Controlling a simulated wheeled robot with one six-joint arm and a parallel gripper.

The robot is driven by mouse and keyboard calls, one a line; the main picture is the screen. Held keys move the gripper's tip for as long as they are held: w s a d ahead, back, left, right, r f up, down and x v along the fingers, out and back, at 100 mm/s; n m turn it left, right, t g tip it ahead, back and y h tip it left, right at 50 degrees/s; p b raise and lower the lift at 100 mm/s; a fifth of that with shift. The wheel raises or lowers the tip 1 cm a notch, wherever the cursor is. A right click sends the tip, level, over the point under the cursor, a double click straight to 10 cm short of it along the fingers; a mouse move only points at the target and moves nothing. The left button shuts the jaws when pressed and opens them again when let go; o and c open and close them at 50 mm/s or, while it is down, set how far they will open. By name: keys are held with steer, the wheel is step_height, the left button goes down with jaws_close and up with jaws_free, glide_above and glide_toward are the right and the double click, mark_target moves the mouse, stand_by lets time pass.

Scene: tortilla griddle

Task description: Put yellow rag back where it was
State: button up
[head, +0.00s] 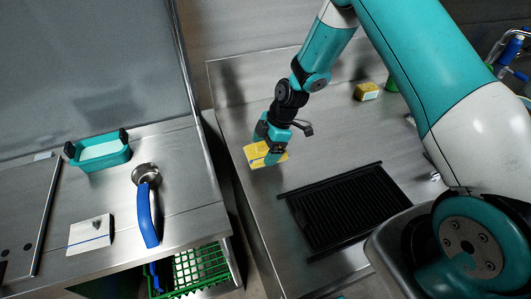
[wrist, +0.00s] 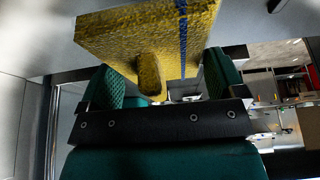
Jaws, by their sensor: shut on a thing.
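The yellow rag (head: 254,153) is a flat yellow slab with a blue stripe. It is at the left part of the right-hand steel counter, near that counter's left edge. My gripper (head: 272,150) is shut on it from above. In the wrist view the rag (wrist: 130,32) fills the top, and its small knob (wrist: 150,76) sits between the teal fingers of my gripper (wrist: 160,85). I cannot tell whether the rag's underside touches the counter.
A black ribbed grate (head: 350,210) lies right of the rag; a yellow sponge-like block (head: 367,91) is farther back. A green crate (head: 200,265) is below.

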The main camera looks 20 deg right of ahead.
steer(key=shift+f+p, duration=0.45)
steer(key=shift+f, duration=1.65)
steer(key=shift+f, duration=0.1)
steer(key=o, duration=0.9)
steer(key=shift+c, duration=0.2)
steer(key=b+v, duration=0.4)
steer(key=v, duration=0.7)
steer(key=shift+d+r, duration=0.15)
steer(key=shift+r, duration=0.25)
steer(key=s+a+r+m, duration=0.3)
steer(key=s+a+r, duration=0.1)
steer(key=s+r, duration=0.45)
steer(key=s+a+r+m, duration=0.4)
steer(key=s+r, duration=0.3)
steer(key=r, duration=0.2)
steer(key=s+r+m, duration=0.2)
steer(key=s+m, duration=0.2)
steer(key=s, duration=0.7)
steer(key=shift+s+a+r, duration=0.3)
steer(key=shift+a+r, duration=0.05)
steer(key=shift+a, duration=0.1)
